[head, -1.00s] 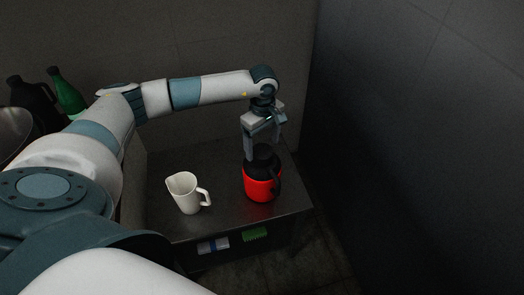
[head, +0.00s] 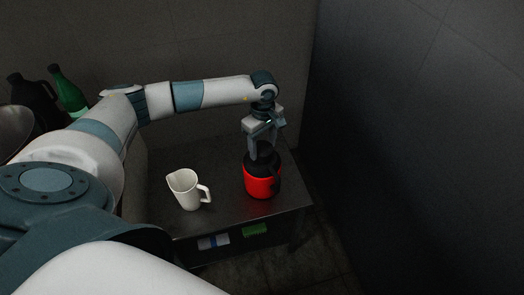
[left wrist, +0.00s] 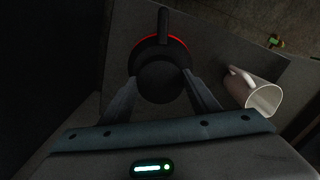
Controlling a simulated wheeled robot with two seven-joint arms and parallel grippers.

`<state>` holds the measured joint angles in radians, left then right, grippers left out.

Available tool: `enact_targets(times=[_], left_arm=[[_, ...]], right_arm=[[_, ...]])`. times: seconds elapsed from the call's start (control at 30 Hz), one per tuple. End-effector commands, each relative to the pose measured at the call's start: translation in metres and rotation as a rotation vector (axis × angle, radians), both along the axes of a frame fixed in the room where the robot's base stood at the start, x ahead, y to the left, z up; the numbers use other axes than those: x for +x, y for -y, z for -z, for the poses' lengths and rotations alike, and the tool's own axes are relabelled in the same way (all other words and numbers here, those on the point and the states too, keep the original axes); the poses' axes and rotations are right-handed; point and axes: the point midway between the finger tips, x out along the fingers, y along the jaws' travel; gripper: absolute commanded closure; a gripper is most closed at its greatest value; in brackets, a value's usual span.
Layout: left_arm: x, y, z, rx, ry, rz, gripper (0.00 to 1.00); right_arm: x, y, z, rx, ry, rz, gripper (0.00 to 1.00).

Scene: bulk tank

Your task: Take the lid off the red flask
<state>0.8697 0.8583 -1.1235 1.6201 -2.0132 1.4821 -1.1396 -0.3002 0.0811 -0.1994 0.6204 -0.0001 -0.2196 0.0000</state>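The red flask (head: 262,184) stands upright near the right end of the dark table, its black handle facing right and front. Its black lid (left wrist: 162,82) is on top. My left gripper (head: 264,155) points down over the flask, with one finger on each side of the lid. In the left wrist view the fingertips (left wrist: 160,76) meet the lid's two sides, so the gripper looks shut on it. The lid is partly hidden by the fingers in the head view. My right gripper is not in view.
A white jug (head: 186,190) stands left of the flask; it also shows in the left wrist view (left wrist: 252,95). A green bottle (head: 68,92), a dark jug (head: 36,98) and a metal bowl (head: 14,130) are at far left. A dark wall (head: 430,150) rises on the right.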

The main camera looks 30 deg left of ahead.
Motion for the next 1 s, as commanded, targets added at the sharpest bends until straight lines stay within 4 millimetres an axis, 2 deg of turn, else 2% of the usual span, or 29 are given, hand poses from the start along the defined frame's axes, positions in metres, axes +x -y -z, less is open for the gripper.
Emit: enact_targets(times=[0.43, 0.57, 0.7, 0.87, 0.93, 1.0], left_arm=[[0.001, 0.0, -0.007, 0.0, 0.002, 0.0, 0.65], [0.001, 0.0, -0.019, 0.0, 0.003, 0.0, 0.65], [0.002, 0.0, -0.04, -0.001, 0.006, 0.001, 0.65], [-0.019, 0.022, -0.055, -0.002, 0.003, 0.005, 0.65], [-0.027, 0.031, -0.062, -0.001, 0.003, 0.006, 0.65], [-0.036, 0.04, -0.07, -0.001, 0.003, 0.005, 0.65]], right_arm=[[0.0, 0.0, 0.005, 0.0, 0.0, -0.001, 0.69], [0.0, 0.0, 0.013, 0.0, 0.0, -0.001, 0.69], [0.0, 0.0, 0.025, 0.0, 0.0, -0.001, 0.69], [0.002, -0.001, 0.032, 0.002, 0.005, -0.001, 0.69], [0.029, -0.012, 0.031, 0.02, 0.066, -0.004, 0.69], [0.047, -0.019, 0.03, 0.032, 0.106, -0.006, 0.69]])
